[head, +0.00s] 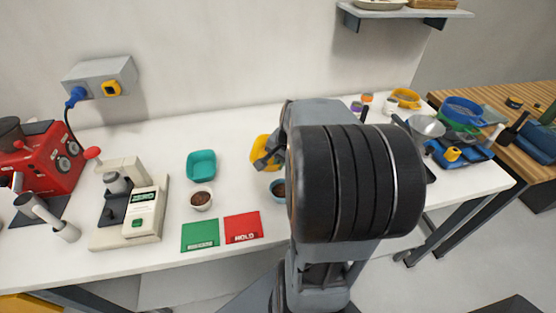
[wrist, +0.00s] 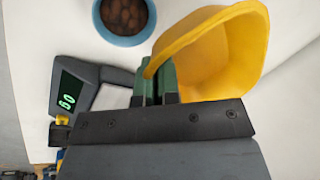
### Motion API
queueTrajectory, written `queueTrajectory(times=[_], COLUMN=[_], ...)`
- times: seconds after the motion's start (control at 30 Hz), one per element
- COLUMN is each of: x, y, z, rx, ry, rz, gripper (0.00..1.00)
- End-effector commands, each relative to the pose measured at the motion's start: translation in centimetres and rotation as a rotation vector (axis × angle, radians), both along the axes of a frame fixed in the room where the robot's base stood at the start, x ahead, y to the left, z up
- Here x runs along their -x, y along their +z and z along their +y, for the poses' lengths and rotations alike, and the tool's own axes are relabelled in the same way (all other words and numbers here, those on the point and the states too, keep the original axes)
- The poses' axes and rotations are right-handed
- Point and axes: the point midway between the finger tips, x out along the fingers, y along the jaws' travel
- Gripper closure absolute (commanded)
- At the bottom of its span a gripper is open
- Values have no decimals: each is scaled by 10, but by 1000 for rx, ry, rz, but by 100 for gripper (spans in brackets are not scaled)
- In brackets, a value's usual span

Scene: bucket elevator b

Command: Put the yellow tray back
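The yellow tray (head: 261,150) is on or just above the white counter, partly hidden behind my arm in the head view. In the wrist view the yellow tray (wrist: 215,55) fills the upper right, with its open side showing and its inside empty. My gripper (wrist: 155,82) has its green fingertips close together at the tray's near rim, with the tray wall between them. It also shows in the head view as my gripper (head: 271,160), at the tray's right side. I cannot tell whether the tray touches the counter.
A blue bowl of brown pieces (wrist: 124,18) stands close to the tray. A dark device with a green display (wrist: 75,90) lies beside it. A teal tray (head: 201,166), a white cup (head: 201,199), a green card (head: 200,236) and a red card (head: 243,228) are to the left.

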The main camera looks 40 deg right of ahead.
Motion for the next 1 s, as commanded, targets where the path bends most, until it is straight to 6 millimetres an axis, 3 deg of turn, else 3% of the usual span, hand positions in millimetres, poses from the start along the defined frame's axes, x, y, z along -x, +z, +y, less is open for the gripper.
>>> queueTrajectory(times=[0.2, 0.4, 0.77, 1.0], x=[-38, -57, -71, -71], y=[-24, -57, -79, -107], z=[-35, -51, -64, -64], rx=[-3, -2, 0, -1], ry=[1, 3, 4, 5], rz=[5, 3, 0, 2], gripper=[100, 100, 100, 100])
